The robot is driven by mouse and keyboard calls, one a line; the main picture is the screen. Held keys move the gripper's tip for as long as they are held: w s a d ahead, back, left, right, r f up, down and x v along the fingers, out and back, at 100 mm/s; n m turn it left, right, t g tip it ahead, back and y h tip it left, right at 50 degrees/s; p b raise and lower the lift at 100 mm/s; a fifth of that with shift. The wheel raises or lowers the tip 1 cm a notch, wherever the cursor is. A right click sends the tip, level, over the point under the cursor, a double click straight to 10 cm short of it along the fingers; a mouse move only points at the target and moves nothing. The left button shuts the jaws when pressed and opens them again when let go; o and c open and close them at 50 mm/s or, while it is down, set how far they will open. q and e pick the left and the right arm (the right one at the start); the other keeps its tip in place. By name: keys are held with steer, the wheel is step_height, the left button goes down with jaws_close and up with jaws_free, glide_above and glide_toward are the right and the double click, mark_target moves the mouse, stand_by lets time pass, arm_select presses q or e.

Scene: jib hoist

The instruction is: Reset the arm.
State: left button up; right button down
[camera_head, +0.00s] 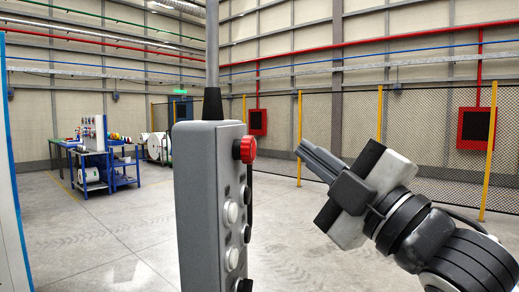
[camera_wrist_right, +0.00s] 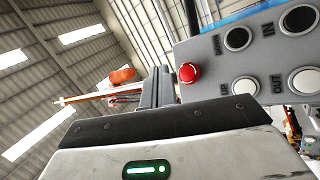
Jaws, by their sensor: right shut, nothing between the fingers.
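A grey control pendant (camera_head: 209,205) hangs from a cable in the middle of the head view. A red mushroom button (camera_head: 244,150) sticks out near its top right, with silver and black round buttons below it. My right gripper (camera_head: 302,147) is shut and empty, to the right of the pendant and apart from it, pointing up and left. In the right wrist view the gripper fingers (camera_wrist_right: 158,84) point up beside the red button (camera_wrist_right: 189,73). That view shows the pendant face (camera_wrist_right: 262,62) with white and black buttons and lettering such as IN and OUT. My left gripper is out of view.
A blue workbench (camera_head: 100,165) with reels stands far back left. A mesh fence with yellow posts (camera_head: 299,138) and red wall boxes (camera_head: 258,122) runs along the back right. An orange hoist part (camera_wrist_right: 122,76) shows overhead in the wrist view. The floor between is clear.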

steer(key=shift+s+d, duration=0.3)
steer(key=shift+d, duration=0.55)
steer(key=w+d+f+m+g+h, duration=0.15)
steer(key=f+m+h, duration=0.35)
steer(key=f, duration=1.2)
steer(key=w+d+f+m+g+h, duration=0.1)
steer(key=w+f+m+g+h, duration=0.15)
steer(key=f+m, duration=0.95)
steer(key=s+f+g, duration=0.1)
steer(key=s+f, duration=0.5)
steer(key=f, duration=0.4)
steer(key=s+f+m+g+h, duration=0.1)
steer(key=s+f+g, duration=0.1)
steer(key=s+f, duration=0.4)
steer(key=s+f+g+h, duration=0.1)
steer(key=s+f, duration=0.5)
steer(key=f, duration=0.7)
steer(key=shift+d+f+g, duration=0.35)
steer(key=shift+f+g, duration=0.05)
steer(key=shift+g, duration=0.1)
